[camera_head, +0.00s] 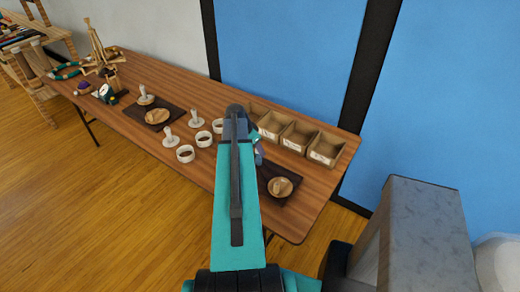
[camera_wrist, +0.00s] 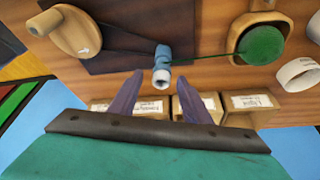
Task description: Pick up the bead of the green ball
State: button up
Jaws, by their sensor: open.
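The green ball (camera_wrist: 263,45) sits in a round wooden bowl (camera_wrist: 243,24) at the upper right of the wrist view. A thin green strand runs left from it to a small blue and white bead (camera_wrist: 162,62) near the dark mat's edge. I cannot tell the height gap.
Labelled open wooden boxes (camera_head: 299,133) line the table's (camera_head: 318,195) back edge. White cups (camera_head: 186,153), pale stands and a second mat (camera_head: 166,122) are left of my arm.

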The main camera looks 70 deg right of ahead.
dwell(0.3)
grip_shut()
jog(key=shift+r, duration=0.2)
jog(key=shift+r+b, duration=1.1)
jog(key=shift+r, duration=0.25)
jog(key=a+r+b, duration=0.1)
jog(key=a+b, duration=0.8)
jog(key=a, duration=0.3)
jog(key=shift+s+a+b, duration=0.3)
jog(key=shift+s+a, duration=0.05)
jog(key=shift+a+r+b, duration=0.1)
jog(key=shift+b, duration=0.35)
jog(key=shift+a+b, duration=0.1)
jog(key=shift+b, duration=1.15)
